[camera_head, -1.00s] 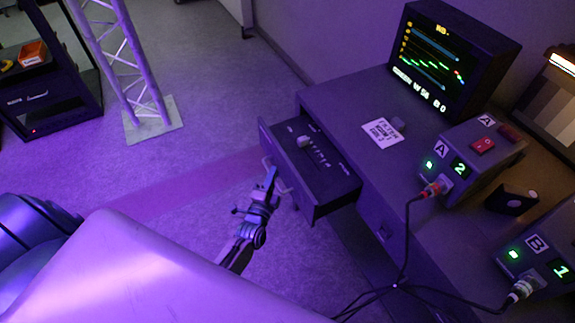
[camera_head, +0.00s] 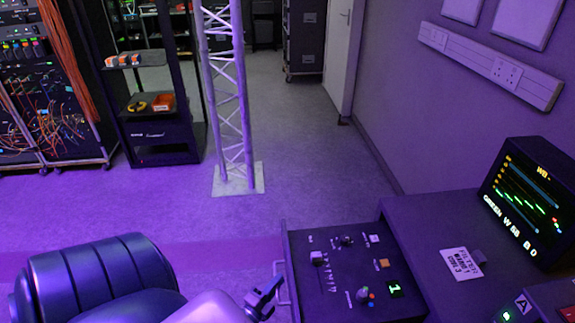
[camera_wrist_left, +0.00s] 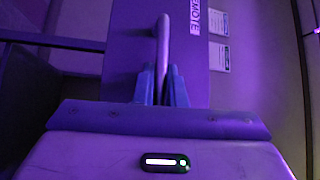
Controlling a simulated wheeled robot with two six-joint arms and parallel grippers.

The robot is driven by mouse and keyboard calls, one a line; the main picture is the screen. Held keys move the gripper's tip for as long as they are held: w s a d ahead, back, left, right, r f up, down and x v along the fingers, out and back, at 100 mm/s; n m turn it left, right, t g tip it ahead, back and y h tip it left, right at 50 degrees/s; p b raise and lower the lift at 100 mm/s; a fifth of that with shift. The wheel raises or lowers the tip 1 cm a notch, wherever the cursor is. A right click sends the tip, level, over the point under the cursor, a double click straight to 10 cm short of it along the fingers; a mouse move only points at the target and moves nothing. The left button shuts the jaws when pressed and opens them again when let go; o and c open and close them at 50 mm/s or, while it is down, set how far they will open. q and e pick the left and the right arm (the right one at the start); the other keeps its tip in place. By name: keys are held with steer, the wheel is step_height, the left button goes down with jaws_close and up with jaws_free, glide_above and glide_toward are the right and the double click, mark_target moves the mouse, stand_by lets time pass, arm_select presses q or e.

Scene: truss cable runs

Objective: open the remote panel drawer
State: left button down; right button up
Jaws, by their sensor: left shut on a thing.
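The remote panel drawer (camera_head: 335,296) stands pulled out from the desk, on the left side of it. Its top panel shows sliders, knobs, an orange button and a green "1" display. Its bar handle (camera_head: 281,284) is on the drawer's left-facing front; in the left wrist view the handle (camera_wrist_left: 163,45) stands upright in the picture against the drawer front (camera_wrist_left: 125,60). My left gripper (camera_head: 268,292) is at the handle, and its fingers (camera_wrist_left: 161,86) are shut on it in the left wrist view. My right gripper is not in view.
The desk top (camera_head: 425,222) carries a lit monitor (camera_head: 530,205) and a white label card (camera_head: 461,264). A truss tower (camera_head: 229,110) on a pale base plate and an equipment rack (camera_head: 150,90) stand farther back. Open floor (camera_head: 330,190) lies between the truss and the desk.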

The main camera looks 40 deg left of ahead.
arm_select(q)
steer(key=shift+s+a+f, duration=0.1)
steer(key=shift+s, duration=0.1)
steer(key=c, duration=1.5)
jaws_free()
steer(key=s+d+f+b, duration=0.1)
steer(key=s+b, duration=0.1)
steer(key=s, duration=0.8)
steer(key=shift+s+d+f, duration=0.2)
steer(key=shift+s+d, duration=0.05)
steer(key=shift+s, duration=0.05)
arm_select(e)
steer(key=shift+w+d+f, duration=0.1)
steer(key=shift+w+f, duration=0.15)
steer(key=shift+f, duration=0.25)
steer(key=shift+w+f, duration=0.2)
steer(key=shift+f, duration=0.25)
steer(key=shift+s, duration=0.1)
